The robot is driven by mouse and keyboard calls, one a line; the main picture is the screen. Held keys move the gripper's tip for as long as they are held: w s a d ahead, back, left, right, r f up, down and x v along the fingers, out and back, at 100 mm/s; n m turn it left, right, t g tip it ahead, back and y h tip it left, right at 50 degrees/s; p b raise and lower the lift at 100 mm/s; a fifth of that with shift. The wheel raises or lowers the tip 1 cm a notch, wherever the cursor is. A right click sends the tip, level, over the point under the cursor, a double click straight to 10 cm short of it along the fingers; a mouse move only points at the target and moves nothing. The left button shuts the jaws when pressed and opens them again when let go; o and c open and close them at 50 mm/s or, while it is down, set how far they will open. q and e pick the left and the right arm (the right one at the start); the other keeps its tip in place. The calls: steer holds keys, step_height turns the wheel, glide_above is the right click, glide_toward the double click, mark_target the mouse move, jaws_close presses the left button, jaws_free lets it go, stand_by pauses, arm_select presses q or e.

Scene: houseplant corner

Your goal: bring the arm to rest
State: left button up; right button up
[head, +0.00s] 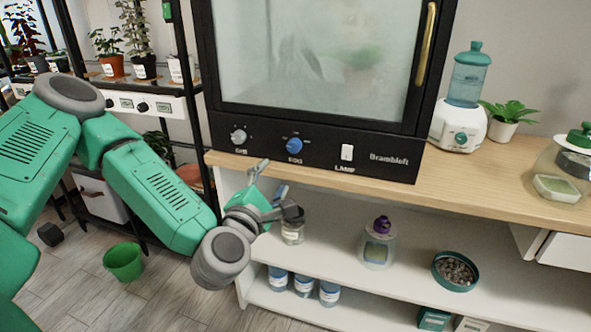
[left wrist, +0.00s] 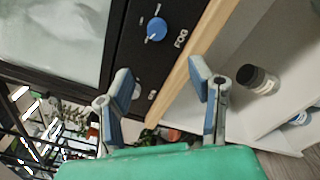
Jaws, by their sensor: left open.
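My left arm comes in from the left in the head view and reaches toward the front of the black cabinet (head: 320,150). My left gripper (head: 270,178) is open and empty, just in front of the counter edge below the cabinet's knobs. In the left wrist view its two blue-grey fingers (left wrist: 165,90) stand apart with nothing between them. The blue FOG knob (head: 294,145) lies beyond the fingers and also shows in the left wrist view (left wrist: 157,29). My right gripper is in neither view.
The wooden counter (head: 480,180) carries a water dispenser (head: 466,90) and a potted plant (head: 507,118). A jar (head: 293,228) stands on the shelf near my gripper. A plant rack (head: 150,100) stands at the left. A green bucket (head: 123,262) is on the floor.

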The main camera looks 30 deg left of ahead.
arm_select(q)
steer(key=s+d+f+m+g+h+p, duration=0.5)
steer(key=s+d+f+m+g+h, duration=0.45)
steer(key=d+f+m, duration=0.6)
steer(key=s+a+f+m+g+y+p, duration=0.1)
steer(key=s+a+f+m+g+y, duration=0.1)
steer(key=s+m, duration=0.4)
steer(key=s+a+f+m+g+y+p, duration=0.2)
steer(key=s+a+f+m+g, duration=0.2)
steer(key=s+a+m, duration=0.3)
steer(key=s+g, duration=0.1)
steer(key=s, duration=0.4)
steer(key=shift+f, duration=0.3)
steer(key=shift+w+y, duration=0.2)
steer(key=shift+y, duration=0.05)
